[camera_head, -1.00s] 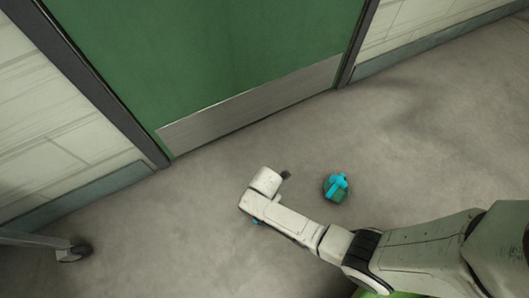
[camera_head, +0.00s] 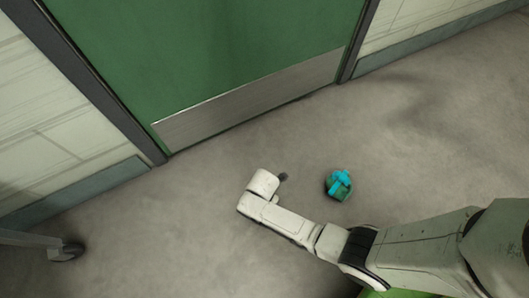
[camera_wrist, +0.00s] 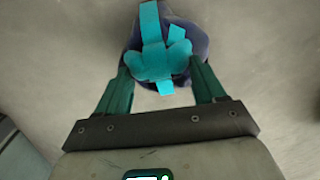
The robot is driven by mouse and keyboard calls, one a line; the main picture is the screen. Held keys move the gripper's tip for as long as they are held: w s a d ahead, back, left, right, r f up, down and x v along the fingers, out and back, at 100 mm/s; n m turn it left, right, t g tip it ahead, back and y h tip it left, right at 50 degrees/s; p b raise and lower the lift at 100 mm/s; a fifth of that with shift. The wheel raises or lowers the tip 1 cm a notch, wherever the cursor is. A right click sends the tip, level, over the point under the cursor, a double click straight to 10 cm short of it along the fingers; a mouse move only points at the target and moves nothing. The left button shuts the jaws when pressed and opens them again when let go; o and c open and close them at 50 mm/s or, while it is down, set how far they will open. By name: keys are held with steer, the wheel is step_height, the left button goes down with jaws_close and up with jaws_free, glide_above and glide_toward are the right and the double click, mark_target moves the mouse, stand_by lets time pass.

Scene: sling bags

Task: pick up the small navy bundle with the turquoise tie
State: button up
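The small navy bundle (camera_head: 341,194) with the turquoise tie (camera_head: 339,178) rests on the floor, right of my arm's end in the head view. There its body looks dark green. In the wrist view the rounded navy bundle (camera_wrist: 190,30) is at the top middle, and the turquoise tie (camera_wrist: 158,62) faces me. My gripper (camera_wrist: 160,70) is open, with its dark green fingers either side of the bundle's near part. I cannot tell whether they touch it or how far above it they are. In the head view only a small dark part shows at my arm's end.
A green door (camera_head: 230,50) with a metal kick plate (camera_head: 250,103) stands behind, between pale block walls (camera_head: 55,120). A dark caster wheel (camera_head: 67,251) on a grey frame is at the lower left. The grey floor around the bundle is clear.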

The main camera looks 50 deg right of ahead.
steer(key=c, duration=1.1)
steer(key=shift+r, duration=0.1)
